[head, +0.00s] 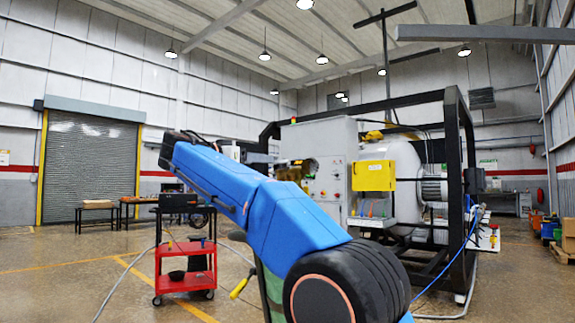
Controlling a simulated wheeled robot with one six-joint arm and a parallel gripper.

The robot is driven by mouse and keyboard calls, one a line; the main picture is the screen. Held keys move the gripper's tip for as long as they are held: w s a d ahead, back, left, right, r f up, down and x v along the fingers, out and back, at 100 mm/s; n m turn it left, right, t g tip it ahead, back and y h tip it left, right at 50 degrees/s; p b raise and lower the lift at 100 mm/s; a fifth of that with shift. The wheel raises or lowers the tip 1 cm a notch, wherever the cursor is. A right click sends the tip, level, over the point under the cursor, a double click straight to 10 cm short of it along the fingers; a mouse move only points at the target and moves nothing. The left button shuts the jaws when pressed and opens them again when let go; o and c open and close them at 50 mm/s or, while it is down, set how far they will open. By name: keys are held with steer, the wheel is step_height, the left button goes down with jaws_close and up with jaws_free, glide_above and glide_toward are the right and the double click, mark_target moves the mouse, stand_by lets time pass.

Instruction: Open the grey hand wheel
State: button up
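I cannot make out the grey hand wheel for certain in the head view. My blue arm runs from the bottom right up to the left and covers part of the furnace front. A dark shape just beyond the arm, in front of the grey cabinet (335,140), may be my gripper (297,170). It is too small and partly hidden to show its fingers or whether it holds anything. The furnace (405,165) is a pale rounded vessel inside a black frame (457,130). A yellow box (373,175) is in front of it.
A red trolley (185,283) with dark items stands at the left. Dark tables (97,208) stand by the roller door (88,160). A blue hose (450,262) trails on the floor at the right. Open floor lies at the front left.

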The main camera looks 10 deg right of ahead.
mark_target(288, 171)
steer(key=x, duration=1.6)
steer(key=shift+w+d, duration=0.1)
steer(key=shift+d, duration=0.05)
steer(key=shift+c, duration=0.6)
steer(key=c, duration=0.9)
